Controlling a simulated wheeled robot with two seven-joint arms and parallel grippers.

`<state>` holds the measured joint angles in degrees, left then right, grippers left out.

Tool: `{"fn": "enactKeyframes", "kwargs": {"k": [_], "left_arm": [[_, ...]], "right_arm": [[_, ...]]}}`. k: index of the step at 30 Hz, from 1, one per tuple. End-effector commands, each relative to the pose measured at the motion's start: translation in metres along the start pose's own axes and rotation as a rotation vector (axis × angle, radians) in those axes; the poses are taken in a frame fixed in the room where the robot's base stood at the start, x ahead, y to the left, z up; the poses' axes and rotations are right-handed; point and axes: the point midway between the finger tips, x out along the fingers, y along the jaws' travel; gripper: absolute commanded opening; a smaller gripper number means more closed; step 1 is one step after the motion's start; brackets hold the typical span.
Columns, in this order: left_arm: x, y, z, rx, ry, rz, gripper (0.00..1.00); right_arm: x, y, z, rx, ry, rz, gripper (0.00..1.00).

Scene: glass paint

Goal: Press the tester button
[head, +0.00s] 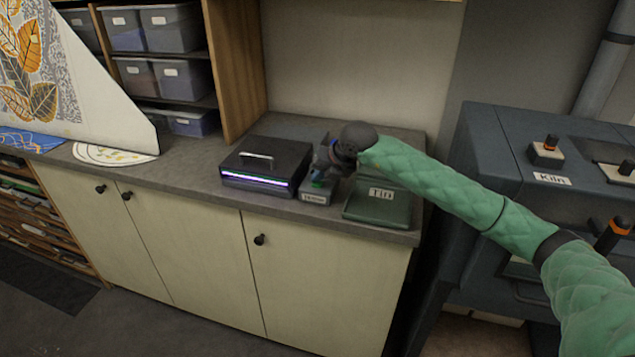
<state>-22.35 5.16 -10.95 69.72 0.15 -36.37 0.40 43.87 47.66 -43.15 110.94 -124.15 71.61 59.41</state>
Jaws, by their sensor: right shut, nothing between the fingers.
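The tester (265,167) is probably the black box with a handle on top and a glowing violet slot along its front, on the grey counter. A small labelled box (316,194) stands just right of it, with a green part on top; its label is too small to read surely. My right gripper (320,178) is shut and empty, pointing down at the top of this small box. I cannot tell whether the fingertips touch it. The gripper and wrist hide most of its top, including any button there. My left gripper is not in view.
A green box labelled "Tin" (378,208) stands just right of the small box, under my right forearm. The dark kiln (490,150) with orange-tipped controls is at the right. Shelves with grey bins (172,28) and a patterned panel (60,90) are at the left.

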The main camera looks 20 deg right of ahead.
Motion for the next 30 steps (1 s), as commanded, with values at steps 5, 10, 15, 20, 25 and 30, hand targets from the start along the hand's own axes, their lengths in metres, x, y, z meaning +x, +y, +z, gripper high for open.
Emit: {"fn": "enactKeyframes", "kwargs": {"k": [5,10,15,20,25,30], "left_arm": [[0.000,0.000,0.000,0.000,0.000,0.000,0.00],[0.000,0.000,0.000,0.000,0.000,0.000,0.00],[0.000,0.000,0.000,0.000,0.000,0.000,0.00],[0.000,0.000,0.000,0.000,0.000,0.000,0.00],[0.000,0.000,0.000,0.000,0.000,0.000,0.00],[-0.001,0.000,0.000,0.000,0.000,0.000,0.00]], "right_arm": [[0.000,0.000,0.000,0.000,0.001,0.000,0.00],[-0.004,0.003,0.002,0.000,0.001,0.000,0.00],[-0.011,0.006,0.006,0.000,0.001,0.000,0.00],[-0.015,0.008,0.008,0.000,0.000,0.000,0.00],[-0.015,0.008,0.008,0.000,0.000,0.000,0.00],[-0.016,0.009,0.009,0.000,0.000,0.000,0.00]]}}
